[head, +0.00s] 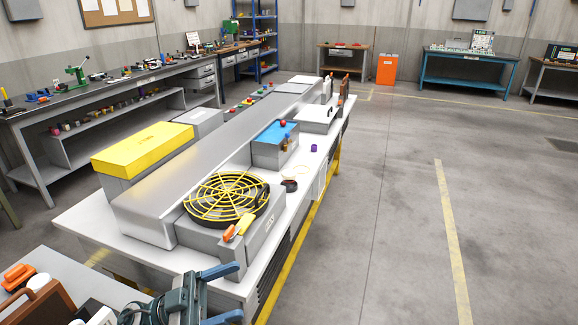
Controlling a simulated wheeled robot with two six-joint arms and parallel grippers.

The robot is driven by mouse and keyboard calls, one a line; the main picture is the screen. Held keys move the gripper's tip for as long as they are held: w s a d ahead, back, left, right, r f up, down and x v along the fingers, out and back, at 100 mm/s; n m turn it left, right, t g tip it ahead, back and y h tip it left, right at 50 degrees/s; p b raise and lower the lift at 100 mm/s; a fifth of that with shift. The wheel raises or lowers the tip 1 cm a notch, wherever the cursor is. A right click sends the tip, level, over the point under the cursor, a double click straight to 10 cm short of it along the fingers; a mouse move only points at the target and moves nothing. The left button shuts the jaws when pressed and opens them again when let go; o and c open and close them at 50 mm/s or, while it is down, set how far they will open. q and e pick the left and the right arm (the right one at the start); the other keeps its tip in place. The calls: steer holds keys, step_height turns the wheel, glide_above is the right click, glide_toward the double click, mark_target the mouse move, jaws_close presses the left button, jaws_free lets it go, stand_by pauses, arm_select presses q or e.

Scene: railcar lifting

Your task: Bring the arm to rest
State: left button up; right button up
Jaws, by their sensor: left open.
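My left gripper (232,292) shows at the bottom of the head view, with its two blue-grey fingers spread apart and nothing between them. It is in front of the near end of a long white table (85,222). Its arm is mostly cut off by the lower edge of the picture. My right gripper does not show.
On the table are a long grey housing (215,150), a yellow-topped box (143,148), a fan with a yellow guard (228,197), an orange-yellow tool (238,227) and a blue-topped box (274,145). A bench (30,268) with tools is at lower left. The floor (390,220) at right is clear.

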arm_select(q)
steer(key=w+a+r+n+t+y, duration=0.1)
steer(key=w+a+n+t+y, duration=0.3)
steer(key=n+t+y, duration=0.55)
steer(key=w+a+n+t+y, duration=0.2)
steer(key=a+n+t+y, duration=0.35)
steer(key=t, duration=0.65)
steer(key=s+a+f+n+g+y, duration=0.4)
steer(key=a+f+n+g+y, duration=0.45)
steer(key=f+y, duration=0.35)
steer(key=s+d+f+m+g+h, duration=0.1)
steer(key=s+f+m+g+h, duration=0.1)
steer(key=s+f+g, duration=0.65)
steer(key=s+d+f+m+g+h, duration=0.1)
steer(key=s+f+m+g, duration=0.2)
steer(key=s+f, duration=0.55)
step_height(320, 180, down, 25)
steer(key=s+a+g, duration=0.1)
steer(key=s+a, duration=0.1)
steer(key=a, duration=0.1)
steer(key=s+a+f+g, duration=0.1)
steer(key=s+f, duration=1.8)
steer(key=f, duration=0.2)
steer(key=shift+a+f+n, duration=0.15)
steer(key=shift+f+n, duration=0.1)
steer(key=shift+n, duration=0.1)
